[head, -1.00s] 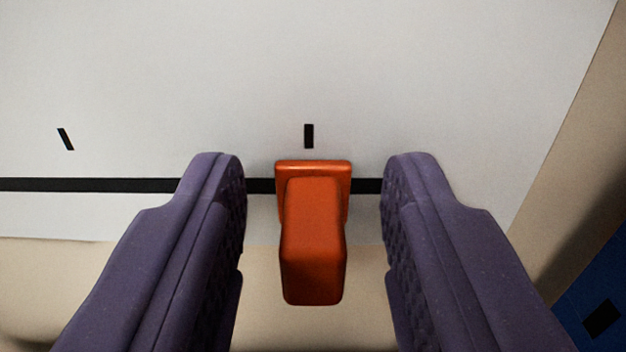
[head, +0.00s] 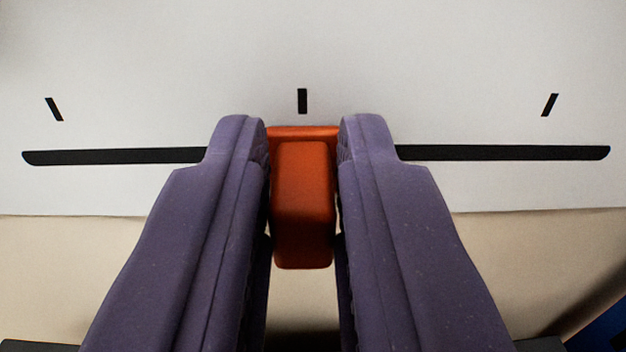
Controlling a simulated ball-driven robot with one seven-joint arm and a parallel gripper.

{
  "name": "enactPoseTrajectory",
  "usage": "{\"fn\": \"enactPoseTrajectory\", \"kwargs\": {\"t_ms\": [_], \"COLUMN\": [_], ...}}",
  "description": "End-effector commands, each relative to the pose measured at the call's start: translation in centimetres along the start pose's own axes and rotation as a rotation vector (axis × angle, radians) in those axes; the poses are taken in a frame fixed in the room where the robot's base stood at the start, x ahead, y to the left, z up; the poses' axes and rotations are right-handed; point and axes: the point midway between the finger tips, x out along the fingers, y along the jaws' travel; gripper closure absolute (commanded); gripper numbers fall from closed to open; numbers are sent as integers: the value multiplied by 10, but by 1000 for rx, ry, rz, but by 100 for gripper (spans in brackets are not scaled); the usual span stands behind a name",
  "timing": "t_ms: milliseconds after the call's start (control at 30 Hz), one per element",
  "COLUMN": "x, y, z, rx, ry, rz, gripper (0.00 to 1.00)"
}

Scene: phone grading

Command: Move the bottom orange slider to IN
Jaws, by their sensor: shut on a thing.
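The orange slider (head: 303,205) has a square base plate and a block-shaped knob that sticks out toward me. It sits on a black slot (head: 500,152) in a white panel (head: 420,60), near the middle of the slot and just below the centre tick mark (head: 302,101). My gripper (head: 303,160) has two purple fingers, one on each side of the knob, shut on it. The fingers hide parts of the slot beside the slider. No IN label shows in this view.
A slanted tick mark (head: 54,109) stands above the slot's left end and another (head: 550,104) near its right end. The slot is clear on both sides of my fingers. A beige surface (head: 540,250) lies below the panel. A blue thing (head: 605,330) shows at the lower right corner.

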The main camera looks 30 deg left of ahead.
Motion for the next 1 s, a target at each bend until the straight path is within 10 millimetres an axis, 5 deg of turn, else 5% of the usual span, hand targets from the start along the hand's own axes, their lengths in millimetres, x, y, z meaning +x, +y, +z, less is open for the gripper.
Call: {"fn": "enactPoseTrajectory", "kwargs": {"t_ms": [200, 400, 867, 900, 1000], "x": [0, 0, 0, 0, 0], "y": [-51, -77, -85, -86, -85], "z": [6, 4, 1, 1, 0], "rx": [-1, 0, 1, 0, 0], "ry": [2, -1, -2, -2, -2], "rz": [-3, 0, 0, -1, -1], "gripper": [100, 100, 100, 75, 57]}}
